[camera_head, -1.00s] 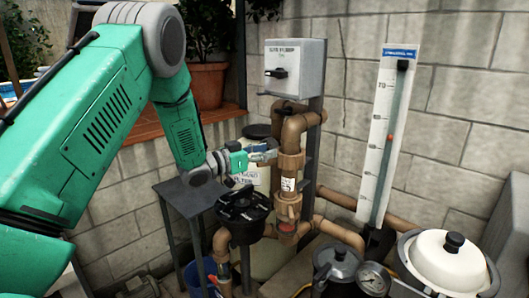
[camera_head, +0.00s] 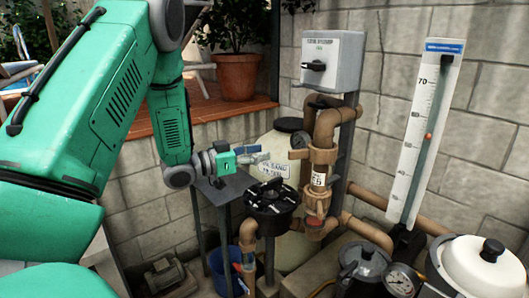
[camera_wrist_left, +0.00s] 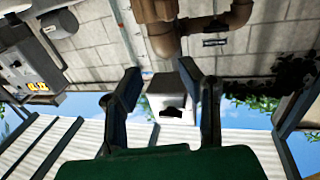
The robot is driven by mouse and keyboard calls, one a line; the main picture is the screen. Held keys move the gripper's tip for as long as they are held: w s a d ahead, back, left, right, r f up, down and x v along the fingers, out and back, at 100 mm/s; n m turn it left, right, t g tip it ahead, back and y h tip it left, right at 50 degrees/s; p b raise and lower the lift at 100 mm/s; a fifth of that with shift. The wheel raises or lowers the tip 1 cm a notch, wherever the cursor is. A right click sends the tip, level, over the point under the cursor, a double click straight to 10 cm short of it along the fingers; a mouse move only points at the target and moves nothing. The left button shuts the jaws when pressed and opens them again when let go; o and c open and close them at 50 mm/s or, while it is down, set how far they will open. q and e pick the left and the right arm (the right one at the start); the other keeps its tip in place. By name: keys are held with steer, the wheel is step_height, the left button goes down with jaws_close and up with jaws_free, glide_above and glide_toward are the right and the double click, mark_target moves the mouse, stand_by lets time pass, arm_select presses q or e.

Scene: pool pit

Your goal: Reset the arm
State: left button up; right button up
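My left arm comes in from the left in the head view, green with grey joints. Its gripper (camera_head: 255,153) is in front of the sand filter tank (camera_head: 270,172) and left of the brown pipes, apart from them as far as I can tell. In the left wrist view its two dark fingers (camera_wrist_left: 163,105) stand apart with nothing between them. The grey switch box (camera_wrist_left: 172,103) shows beyond the gap between them. My right gripper is not in view.
Brown pipes (camera_head: 326,130) rise under the switch box (camera_head: 332,62) on the wall. A black valve head (camera_head: 271,206), a gauge (camera_head: 400,279) and a white-lidded pot (camera_head: 474,264) stand low. A dark side table (camera_head: 225,190) is below the gripper. A potted plant (camera_head: 236,77) stands behind.

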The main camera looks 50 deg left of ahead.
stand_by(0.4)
arm_select(q)
steer(key=s+d+f+n+g+y+b, duration=0.15)
steer(key=d+f, duration=0.25)
steer(key=f, duration=0.6)
steer(key=s+d+f+g+y+b, duration=0.1)
steer(key=s+d+f+g+b, duration=0.2)
steer(key=f, duration=0.7)
steer(key=s+d+f+n+g+y+b, duration=0.1)
steer(key=d+f+g+y+b, duration=0.15)
steer(key=d+f, duration=0.55)
steer(key=s+d+f+g+b, duration=0.2)
steer(key=s+d+f+g, duration=0.2)
steer(key=s+f, duration=0.5)
steer(key=s+d+f+g+b, duration=0.2)
steer(key=s+d+f+g, duration=0.2)
steer(key=s+f, duration=0.5)
steer(key=s+g, duration=0.1)
steer(key=s, duration=0.5)
steer(key=shift+f+g+y, duration=0.3)
steer(key=shift+f, duration=0.05)
steer(key=shift+n, duration=0.25)
